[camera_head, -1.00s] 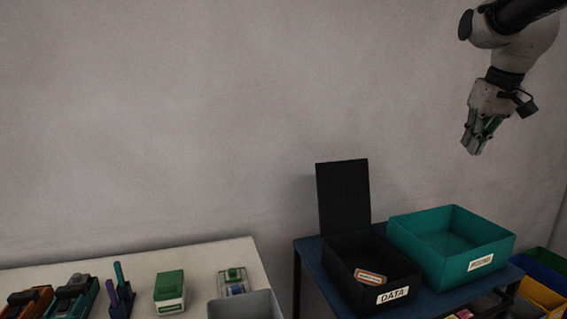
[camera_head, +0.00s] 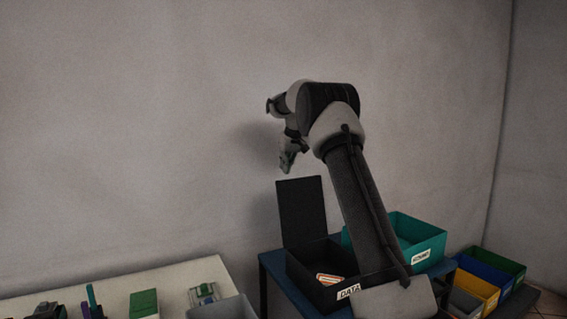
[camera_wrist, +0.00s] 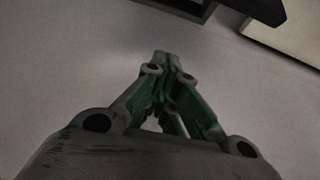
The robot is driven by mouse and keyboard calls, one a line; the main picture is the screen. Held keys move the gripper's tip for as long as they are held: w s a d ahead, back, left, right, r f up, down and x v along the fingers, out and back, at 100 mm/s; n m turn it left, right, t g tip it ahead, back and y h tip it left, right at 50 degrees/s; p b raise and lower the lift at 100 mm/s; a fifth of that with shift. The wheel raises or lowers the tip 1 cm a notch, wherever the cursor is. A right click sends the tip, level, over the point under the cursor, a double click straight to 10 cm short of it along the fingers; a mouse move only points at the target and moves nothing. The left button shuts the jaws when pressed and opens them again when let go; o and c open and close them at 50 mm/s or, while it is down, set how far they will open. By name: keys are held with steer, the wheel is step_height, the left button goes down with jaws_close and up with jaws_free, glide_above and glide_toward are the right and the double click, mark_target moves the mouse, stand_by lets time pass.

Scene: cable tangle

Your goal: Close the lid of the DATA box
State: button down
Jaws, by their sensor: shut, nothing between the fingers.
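The DATA box (camera_head: 306,262) is a black box on a blue table, in the head view. Its black lid (camera_head: 302,212) stands upright at the back, so the box is open. A small orange and white item (camera_head: 329,279) lies inside it. My gripper (camera_head: 286,170) is above and just behind the top edge of the raised lid as seen in the head view, apart from it. In the wrist view my gripper (camera_wrist: 162,58) is shut and empty, with its fingertips together. My arm hides part of the DATA label and the right side of the box.
A teal box (camera_head: 420,240) stands right of the DATA box, partly behind my arm. Coloured bins (camera_head: 492,272) stand low at the right. A pale table (camera_head: 165,278) with devices and a grey bin (camera_head: 222,308) is at the left. The wall is behind.

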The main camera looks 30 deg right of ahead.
steer(key=x, duration=0.6)
steer(key=s, duration=0.1)
steer(key=s+r, duration=0.1)
steer(key=s, duration=0.2)
steer(key=shift+s+d+r, duration=0.15)
steer(key=shift+d+r, duration=0.1)
steer(key=shift+r, duration=0.05)
